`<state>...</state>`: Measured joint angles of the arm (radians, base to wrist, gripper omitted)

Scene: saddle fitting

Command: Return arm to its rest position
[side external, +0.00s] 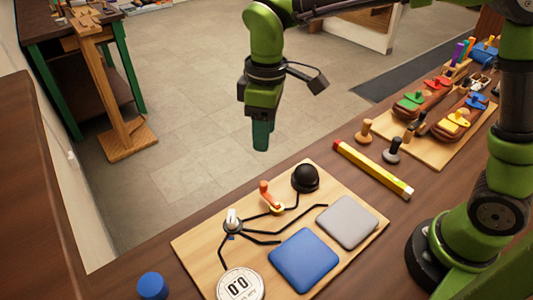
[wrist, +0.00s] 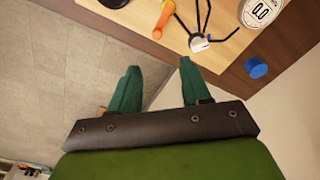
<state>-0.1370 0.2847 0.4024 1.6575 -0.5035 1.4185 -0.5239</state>
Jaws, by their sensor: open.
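My gripper (side external: 261,136) hangs in the air with its fingers down, above and behind the far edge of the wooden board (side external: 191,254). In the wrist view the two green fingers of my gripper (wrist: 158,88) stand apart with nothing between them. On the board are an orange-handled piece (side external: 265,192), a white-topped piece (side external: 232,217), a black dome (side external: 305,178), a blue pad (side external: 304,261), a grey pad (side external: 347,221) and a round dial reading 0.0 (side external: 240,285). My gripper touches none of them.
A yellow bar (side external: 372,168) lies right of the board. Two knobbed pegs (side external: 365,131) stand near a second board (side external: 419,151) with coloured pieces. A blue cylinder (side external: 152,286) stands at front left. Open floor lies behind the bench.

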